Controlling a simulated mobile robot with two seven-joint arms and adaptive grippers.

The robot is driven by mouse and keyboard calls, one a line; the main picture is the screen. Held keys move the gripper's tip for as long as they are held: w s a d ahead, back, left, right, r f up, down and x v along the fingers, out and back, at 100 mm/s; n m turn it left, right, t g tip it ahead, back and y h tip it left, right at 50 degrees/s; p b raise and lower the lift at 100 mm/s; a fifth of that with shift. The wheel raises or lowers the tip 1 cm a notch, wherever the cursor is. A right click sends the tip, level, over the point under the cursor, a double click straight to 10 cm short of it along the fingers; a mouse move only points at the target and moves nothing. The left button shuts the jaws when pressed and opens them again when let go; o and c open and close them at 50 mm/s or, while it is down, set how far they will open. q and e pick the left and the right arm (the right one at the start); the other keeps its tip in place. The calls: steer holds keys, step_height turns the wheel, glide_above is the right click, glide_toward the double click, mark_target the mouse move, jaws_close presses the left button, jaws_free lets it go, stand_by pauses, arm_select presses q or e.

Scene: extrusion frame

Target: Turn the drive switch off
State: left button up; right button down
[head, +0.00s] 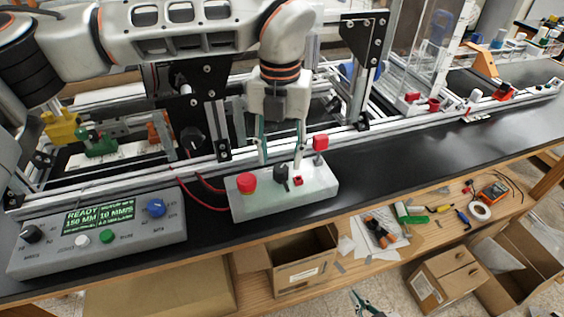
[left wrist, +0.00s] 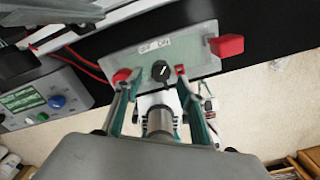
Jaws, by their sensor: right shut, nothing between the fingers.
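The drive switch is a black rotary knob (head: 281,174) on a pale grey-green box (head: 318,190) on the black bench. In the left wrist view the knob (left wrist: 160,71) sits below a white label (left wrist: 153,45) reading OFF and ON; I cannot tell surely which word its pointer faces. My left gripper (head: 281,162) points down over the box, its fingers apart on either side of the knob, with visible gaps to it in the left wrist view (left wrist: 151,76). My right gripper (head: 367,302) is shut at the bottom edge of the head view, away from the box.
A red button (head: 247,183) is left of the knob; a raised red block (head: 320,142) is right of it. A grey control panel (head: 100,235) with a green display stands to the left. The aluminium frame (head: 400,128) runs behind.

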mark_target(281, 168)
arm_select(q)
steer(key=shift+f, duration=1.65)
steer(key=shift+d, duration=0.1)
steer(key=c, duration=1.1)
